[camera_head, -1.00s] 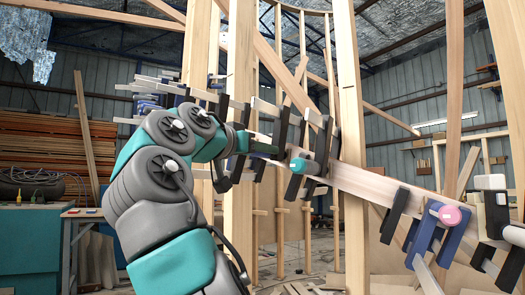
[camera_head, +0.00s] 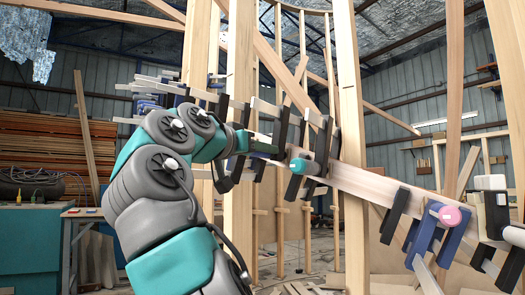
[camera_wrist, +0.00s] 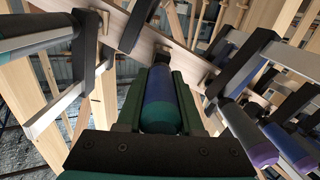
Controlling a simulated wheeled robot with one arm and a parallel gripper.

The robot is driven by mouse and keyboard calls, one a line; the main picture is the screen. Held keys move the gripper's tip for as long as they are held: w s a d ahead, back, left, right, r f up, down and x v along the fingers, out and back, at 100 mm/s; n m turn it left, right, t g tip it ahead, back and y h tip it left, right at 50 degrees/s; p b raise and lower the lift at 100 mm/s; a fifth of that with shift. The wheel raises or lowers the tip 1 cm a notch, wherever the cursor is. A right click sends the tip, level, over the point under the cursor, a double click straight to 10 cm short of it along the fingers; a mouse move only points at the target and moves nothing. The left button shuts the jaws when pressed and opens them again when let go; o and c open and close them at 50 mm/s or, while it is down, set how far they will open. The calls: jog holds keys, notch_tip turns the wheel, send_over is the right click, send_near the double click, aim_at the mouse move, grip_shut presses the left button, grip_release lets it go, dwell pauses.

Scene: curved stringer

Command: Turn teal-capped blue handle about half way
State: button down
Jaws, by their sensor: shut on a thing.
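The blue handle with a teal cap (camera_wrist: 160,98) lies lengthwise between my gripper's two dark green fingers in the wrist view. My gripper (camera_wrist: 158,85) is shut on it, with the teal end toward my palm. In the head view my gripper (camera_head: 265,148) is at the clamps on the curved wooden stringer, and the held handle is mostly hidden by it. Another teal cap (camera_head: 301,166) shows just right of my gripper.
The curved stringer (camera_head: 370,186) runs across the view with several clamps along it. A pink-capped clamp (camera_head: 449,215) is at the right. A purple-capped handle (camera_wrist: 262,152) sits close to my right finger. Upright posts (camera_head: 350,120) stand beside and behind my gripper.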

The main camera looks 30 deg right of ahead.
jog(key=shift+n, duration=0.7)
jog(key=shift+r+n+p, duration=0.1)
jog(key=shift+n+p, duration=0.4)
jog(key=n+p, duration=0.2)
jog(key=shift+r+n, duration=0.15)
jog(key=shift+n, duration=0.15)
jog(key=n+p, duration=0.1)
jog(key=n, duration=0.1)
jog(key=shift+w+a+n, duration=0.1)
jog(key=shift+n, duration=0.3)
jog(key=n, duration=0.4)
jog(key=shift+f, duration=0.25)
jog(key=shift+n, duration=2.7)
jog(key=c, duration=0.5)
grip_release()
jog(key=shift+w+f, duration=0.1)
jog(key=shift+c, duration=0.2)
